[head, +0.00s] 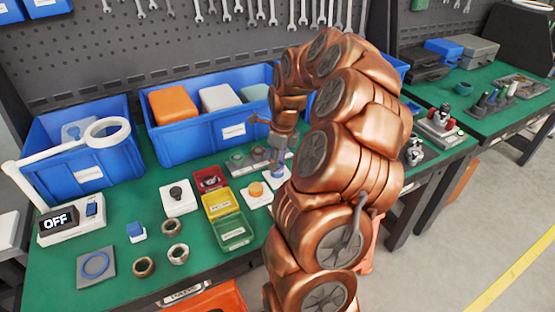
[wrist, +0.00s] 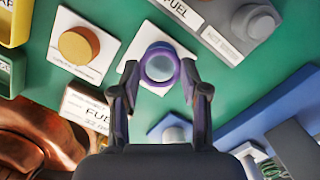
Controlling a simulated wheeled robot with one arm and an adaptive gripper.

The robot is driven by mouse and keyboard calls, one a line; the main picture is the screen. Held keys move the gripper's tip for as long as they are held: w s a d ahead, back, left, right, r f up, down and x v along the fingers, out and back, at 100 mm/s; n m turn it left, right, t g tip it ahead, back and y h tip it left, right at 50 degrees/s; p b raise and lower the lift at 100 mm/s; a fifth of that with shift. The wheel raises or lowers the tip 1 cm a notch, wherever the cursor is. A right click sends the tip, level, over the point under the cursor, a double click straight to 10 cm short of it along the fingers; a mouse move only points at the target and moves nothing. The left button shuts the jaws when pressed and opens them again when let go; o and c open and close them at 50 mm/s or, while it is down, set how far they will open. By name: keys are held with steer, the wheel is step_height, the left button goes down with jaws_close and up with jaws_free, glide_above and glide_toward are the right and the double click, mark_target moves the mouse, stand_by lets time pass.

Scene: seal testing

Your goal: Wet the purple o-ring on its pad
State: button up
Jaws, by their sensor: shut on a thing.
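The purple o-ring (wrist: 144,67) is between my fingertips in the wrist view, seen from above as a round band. My gripper (wrist: 159,70) is shut on it, one finger at each side. A pale blue-grey round pad (wrist: 161,67) on a white plate (wrist: 131,60) shows through the ring. I cannot tell whether the ring touches the pad or is just above it. In the head view my gripper (head: 279,152) is low over this plate, and the ring is hard to make out there.
An orange pad (wrist: 79,45) on a white plate is close by. A FUEL card (wrist: 92,107) lies beside the left finger. Red, yellow and green trays (head: 222,209) stand to the left. Blue bins (head: 205,132) line the back. The front left bench holds metal rings (head: 178,254).

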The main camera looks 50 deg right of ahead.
steer(key=shift+f+b, duration=0.5)
steer(key=shift+b, duration=0.4)
stand_by(2.8)
steer(key=shift+r, duration=2.55)
